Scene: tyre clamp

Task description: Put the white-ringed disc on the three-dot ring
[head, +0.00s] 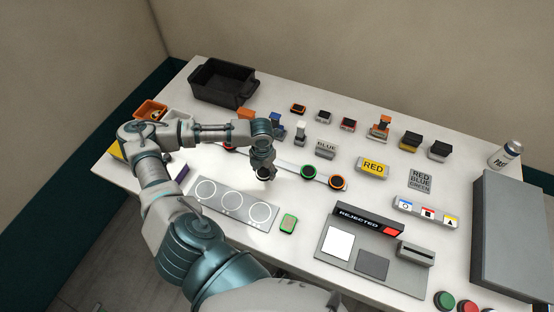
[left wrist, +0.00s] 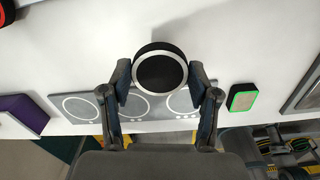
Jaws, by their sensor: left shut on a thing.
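The white-ringed disc (left wrist: 158,75) is black with a pale ring on its face. My left gripper (head: 264,172) is shut on it; in the left wrist view its fingers (left wrist: 160,92) grip the disc from both sides. In the head view the disc (head: 264,177) is small and partly hidden by the fingers, above the white table just behind the grey plate. The grey plate (head: 232,201) bears three white rings in a row and also shows in the left wrist view (left wrist: 151,121). The dots marking each ring are too small to tell apart. My right gripper is not in view.
A green-ringed disc (head: 308,172) and an orange-ringed disc (head: 338,183) lie on a pale strip to the right. A green-edged block (head: 288,223) stands right of the plate. The rejected station (head: 366,222) lies farther right. A black bin (head: 222,83) stands at the back left.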

